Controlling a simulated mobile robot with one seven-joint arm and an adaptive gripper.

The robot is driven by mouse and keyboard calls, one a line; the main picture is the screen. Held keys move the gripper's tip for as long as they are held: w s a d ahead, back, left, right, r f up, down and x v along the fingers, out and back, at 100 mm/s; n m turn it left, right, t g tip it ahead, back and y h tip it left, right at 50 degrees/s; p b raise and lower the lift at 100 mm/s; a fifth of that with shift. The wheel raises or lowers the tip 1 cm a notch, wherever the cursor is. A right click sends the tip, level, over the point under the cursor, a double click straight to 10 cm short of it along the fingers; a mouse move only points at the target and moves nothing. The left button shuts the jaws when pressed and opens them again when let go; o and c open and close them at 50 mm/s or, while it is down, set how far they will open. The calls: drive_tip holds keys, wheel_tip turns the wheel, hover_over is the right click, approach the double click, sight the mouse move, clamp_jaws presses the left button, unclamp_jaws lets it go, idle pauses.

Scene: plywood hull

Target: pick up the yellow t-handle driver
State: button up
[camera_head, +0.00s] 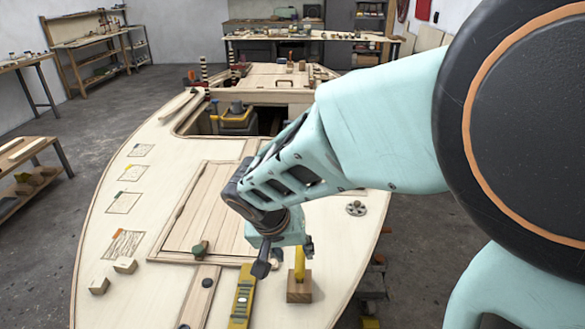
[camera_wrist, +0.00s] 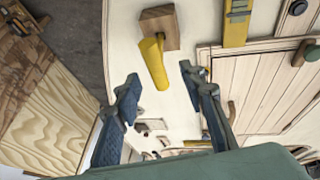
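The yellow t-handle driver (camera_head: 300,262) stands upright in a wooden block (camera_head: 299,289) on the plywood deck, near the front right. In the wrist view the yellow driver (camera_wrist: 152,60) appears as a thick yellow bar reaching out from its wooden block (camera_wrist: 158,22). Its lower part is hidden. My gripper (camera_head: 285,260) is over the deck beside the driver, pointing down. In the wrist view my gripper (camera_wrist: 159,76) is open, with one finger on each side of the bar's near end. I see no clear contact, and the fingers hold nothing.
A yellow level (camera_head: 243,296) lies on the deck left of the wooden block. A round metal piece (camera_head: 356,208) sits to the right. An open hatch with a toolbox (camera_head: 237,118) lies behind.

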sight(299, 256)
drive_tip(key=shift+d+x, duration=0.15)
drive_tip(key=shift+x, duration=1.4)
drive_tip(key=shift+d+x, duration=0.15)
drive_tip(key=shift+x, duration=1.35)
drive_tip(key=shift+w+r, duration=0.15)
drive_tip(key=shift+c, duration=0.5)
clamp_jaws()
